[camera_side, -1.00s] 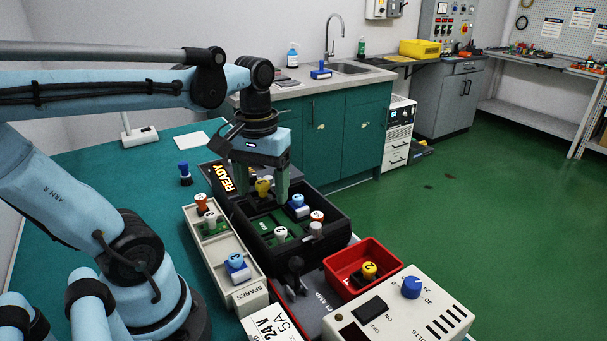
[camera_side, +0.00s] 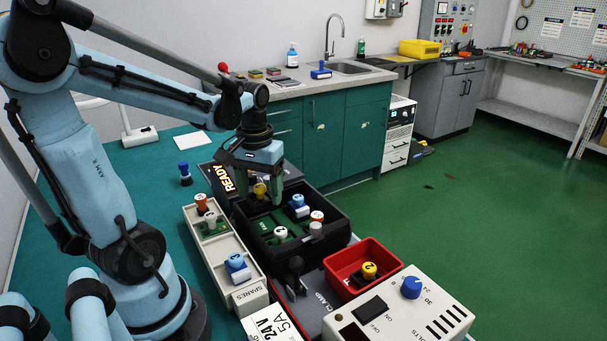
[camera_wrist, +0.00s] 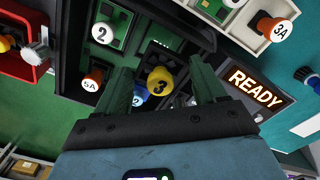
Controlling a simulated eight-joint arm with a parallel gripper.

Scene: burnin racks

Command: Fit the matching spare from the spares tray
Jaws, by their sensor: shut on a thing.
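My gripper (camera_side: 262,200) is low over the far end of the black rack (camera_side: 344,221). It is shut on a yellow-topped module (camera_side: 260,191), which reads 3 in the wrist view (camera_wrist: 158,82). One finger stands on each side of it there. Whether the module is fully seated is hidden by the fingers. The rack also holds a blue-topped module (camera_side: 297,201), an orange one with a white face reading 5A (camera_wrist: 92,78) and a white one reading 2 (camera_wrist: 102,33). The beige spares tray (camera_side: 247,296) holds an orange module (camera_side: 201,203) reading 3A and a blue-topped one (camera_side: 236,262).
A red bin (camera_side: 345,291) right of the rack holds a yellow-topped module (camera_side: 369,270). A lit READY sign (camera_side: 224,179) stands by the rack's far left. A power supply (camera_side: 440,310) and black clamp (camera_side: 295,272) are in front. A blue item (camera_side: 185,172) stands on the bench.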

